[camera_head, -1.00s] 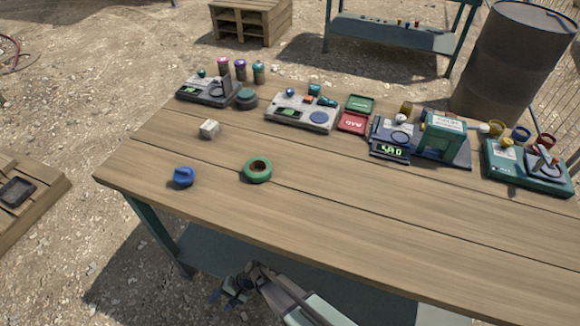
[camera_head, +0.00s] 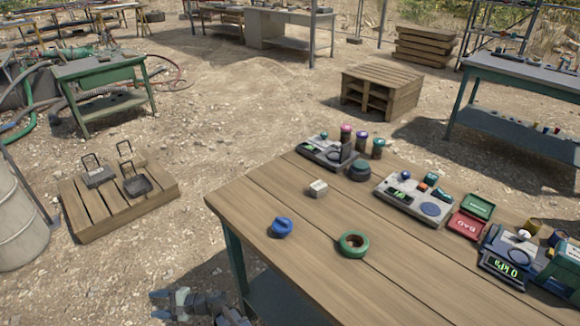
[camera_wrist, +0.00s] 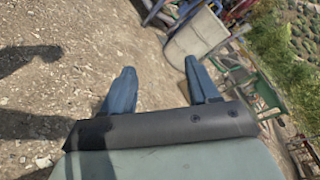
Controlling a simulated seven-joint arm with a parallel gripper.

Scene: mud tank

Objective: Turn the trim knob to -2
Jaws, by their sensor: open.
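I cannot tell for sure which control is the trim knob, and no -2 mark is legible. Several instruments stand along the table's far side: a grey unit (camera_head: 325,152) with a small green display, a pale panel (camera_head: 412,202) with small coloured controls and a round blue disc, and a dark unit (camera_head: 500,262) with a bright display and a white round top part. My gripper (camera_head: 158,304) is low beside the table's near left side, below the top and away from the instruments. It is open and empty; its two blue fingers (camera_wrist: 159,68) stand apart in the wrist view, over gravel.
On the wooden table (camera_head: 300,270) lie a blue knob-shaped piece (camera_head: 282,227), a green ring (camera_head: 353,244) and a pale block (camera_head: 318,188). Red and green trays (camera_head: 467,226) sit between instruments. The table's near left part is mostly clear. A pallet (camera_head: 115,205) lies on the ground left.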

